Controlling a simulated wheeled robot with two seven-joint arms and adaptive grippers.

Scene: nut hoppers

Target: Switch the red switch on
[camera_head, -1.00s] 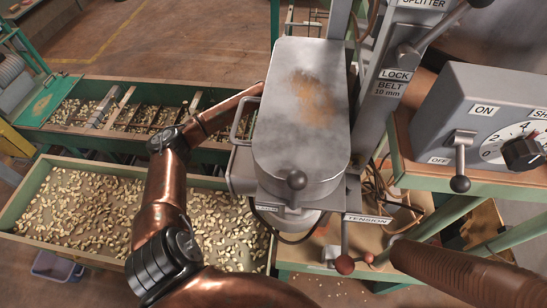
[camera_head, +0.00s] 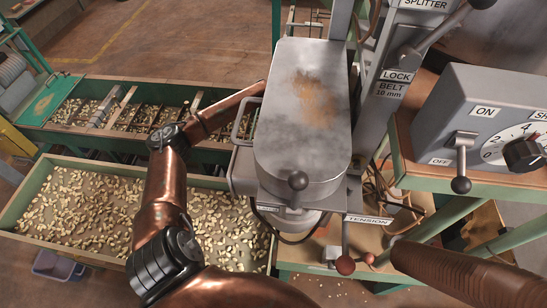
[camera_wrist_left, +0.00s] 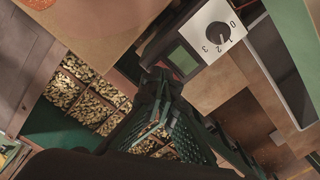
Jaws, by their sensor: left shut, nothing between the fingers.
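My left arm reaches behind the grey machine cover (camera_head: 300,110), which hides the left gripper there. My right gripper is not in view.
Long green-edged trays of nuts (camera_head: 80,210) lie at the left. Posts and levers crowd the right side.

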